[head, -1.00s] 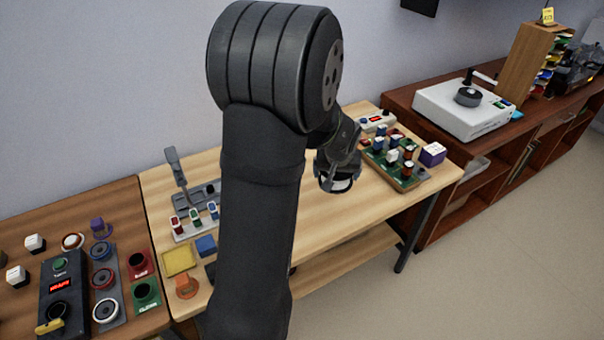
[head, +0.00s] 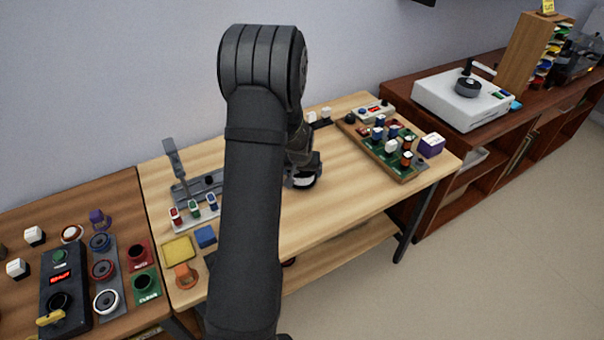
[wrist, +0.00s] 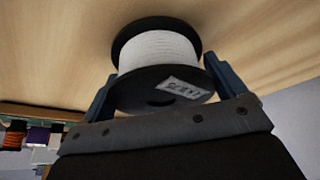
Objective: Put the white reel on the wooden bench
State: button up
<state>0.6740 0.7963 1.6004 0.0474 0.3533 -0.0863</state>
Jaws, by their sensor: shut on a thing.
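The white reel (wrist: 158,50) has black flanges and a printed label, and fills the middle of the wrist view. My gripper (wrist: 165,82) is shut on it, one finger at each side. In the head view my gripper (head: 303,172) is over the middle of the light wooden bench (head: 330,205), and the reel (head: 304,181) shows below it as a small white and black shape. The bench top lies close behind the reel in the wrist view. I cannot tell whether the reel touches the bench. My arm hides part of the bench.
A grey lever fixture (head: 190,185), small coloured parts and a yellow pad (head: 178,250) are at the left. Bare wood lies around the gripper.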

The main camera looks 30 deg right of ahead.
jog(key=shift+f, duration=0.6)
jog(key=shift+f, duration=0.1)
jog(key=o, duration=0.9)
jog(key=shift+s+r, duration=0.1)
jog(key=shift+r, duration=0.45)
jog(key=v, duration=1.1)
jog(key=shift+s+a, duration=0.1)
jog(key=shift+a, duration=0.05)
jog(key=x, duration=1.2)
jog(key=shift+f, duration=0.2)
jog(key=shift+r, duration=0.15)
